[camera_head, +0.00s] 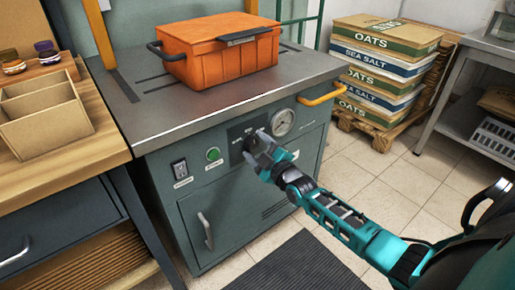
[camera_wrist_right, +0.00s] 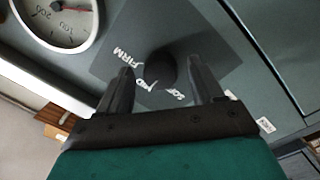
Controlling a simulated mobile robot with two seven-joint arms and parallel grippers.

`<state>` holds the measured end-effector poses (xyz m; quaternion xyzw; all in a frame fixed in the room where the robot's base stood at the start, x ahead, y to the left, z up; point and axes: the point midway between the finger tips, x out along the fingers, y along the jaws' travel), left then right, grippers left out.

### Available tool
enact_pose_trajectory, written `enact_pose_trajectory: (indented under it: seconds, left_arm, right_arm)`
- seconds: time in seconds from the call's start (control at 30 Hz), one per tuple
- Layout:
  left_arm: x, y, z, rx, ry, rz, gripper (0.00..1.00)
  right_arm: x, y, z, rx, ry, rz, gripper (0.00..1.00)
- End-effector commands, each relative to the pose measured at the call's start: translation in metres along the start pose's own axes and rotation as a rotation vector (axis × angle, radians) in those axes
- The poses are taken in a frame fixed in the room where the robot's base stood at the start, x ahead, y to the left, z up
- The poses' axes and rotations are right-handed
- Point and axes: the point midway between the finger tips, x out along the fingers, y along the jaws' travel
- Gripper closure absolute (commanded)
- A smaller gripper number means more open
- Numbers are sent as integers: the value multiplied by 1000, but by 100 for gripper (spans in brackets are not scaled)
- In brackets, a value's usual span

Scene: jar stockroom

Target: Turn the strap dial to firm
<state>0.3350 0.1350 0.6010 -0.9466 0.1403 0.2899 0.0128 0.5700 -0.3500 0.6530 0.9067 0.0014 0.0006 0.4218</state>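The strap dial is a round black knob (camera_wrist_right: 162,70) on a dark plate (camera_wrist_right: 115,62) marked FIRM, a partly covered middle word and SOFT. Its setting is hard to make out. In the head view, the dial plate (camera_head: 236,131) is on the green machine's front, and my right gripper (camera_head: 255,148) covers much of the knob. In the right wrist view, my right gripper (camera_wrist_right: 160,80) has one finger on each side of the knob, with gaps visible between. It is open and holds nothing. My left gripper is out of view.
A round gauge (camera_head: 284,121), a green button (camera_head: 213,154), a switch (camera_head: 180,170) and a yellow handle (camera_head: 322,95) share the machine's front. An orange crate (camera_head: 220,57) stands on the metal top. Stacked sacks (camera_head: 380,70) stand behind right. A dark mat (camera_head: 296,265) lies on the floor.

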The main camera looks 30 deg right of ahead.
Motion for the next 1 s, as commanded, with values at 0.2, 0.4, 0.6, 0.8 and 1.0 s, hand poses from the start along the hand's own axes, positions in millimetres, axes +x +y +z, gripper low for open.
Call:
enact_pose_trajectory:
  seconds: [0.2, 0.4, 0.6, 0.8, 1.0]
  left_arm:
    - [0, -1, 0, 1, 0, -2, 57]
    - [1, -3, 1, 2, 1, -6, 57]
    - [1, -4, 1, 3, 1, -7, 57]
    - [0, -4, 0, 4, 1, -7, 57]
    - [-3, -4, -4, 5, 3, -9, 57]
  right_arm:
    - [0, 0, 0, 0, 0, 0, 54]
    - [0, 0, 0, 0, 0, 0, 73]
    - [0, 0, 0, 0, 0, 0, 89]
    - [0, 0, 0, 17, -1, -1, 89]
    - [0, 1, -1, 94, -6, -6, 89]
